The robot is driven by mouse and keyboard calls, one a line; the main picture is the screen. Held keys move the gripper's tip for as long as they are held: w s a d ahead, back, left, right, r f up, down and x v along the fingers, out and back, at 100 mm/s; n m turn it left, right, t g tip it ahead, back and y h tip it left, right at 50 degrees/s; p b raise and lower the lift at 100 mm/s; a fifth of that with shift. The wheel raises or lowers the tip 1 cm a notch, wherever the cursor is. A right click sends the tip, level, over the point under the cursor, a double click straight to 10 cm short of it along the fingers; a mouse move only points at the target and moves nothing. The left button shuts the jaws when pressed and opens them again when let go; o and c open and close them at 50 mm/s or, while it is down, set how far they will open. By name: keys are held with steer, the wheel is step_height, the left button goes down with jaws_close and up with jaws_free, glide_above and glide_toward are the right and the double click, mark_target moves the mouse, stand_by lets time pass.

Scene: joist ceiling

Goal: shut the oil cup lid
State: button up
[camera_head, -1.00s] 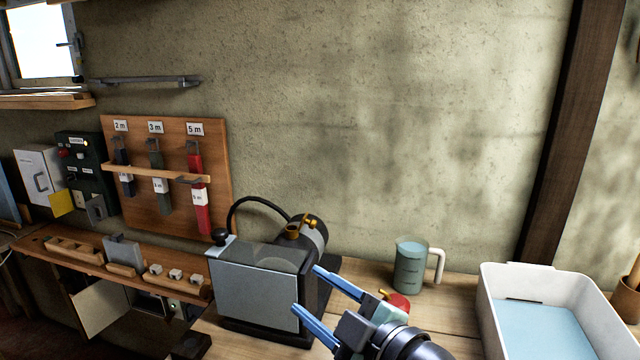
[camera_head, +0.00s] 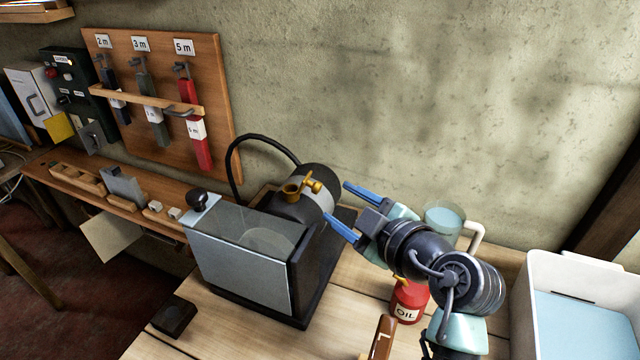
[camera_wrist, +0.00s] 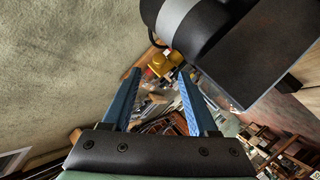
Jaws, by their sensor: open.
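The brass oil cup (camera_head: 291,191) sits on top of the dark cylinder of the bench machine. A brass piece (camera_head: 313,183) stands up at its right side; it looks like the raised lid, but I cannot be sure. My gripper (camera_head: 337,202) is open and empty, its blue fingers pointing left towards the cup, just right of the cylinder and apart from the brass parts.
The machine's clear-topped box (camera_head: 245,260) stands in front of the cylinder (camera_head: 318,190). A red oil can (camera_head: 408,302) and a measuring jug (camera_head: 443,217) are by my arm. A white tub (camera_head: 535,275) is at the right. The wall is close behind.

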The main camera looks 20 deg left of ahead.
mark_target(319, 189)
steer(key=x, duration=0.9)
jaws_close()
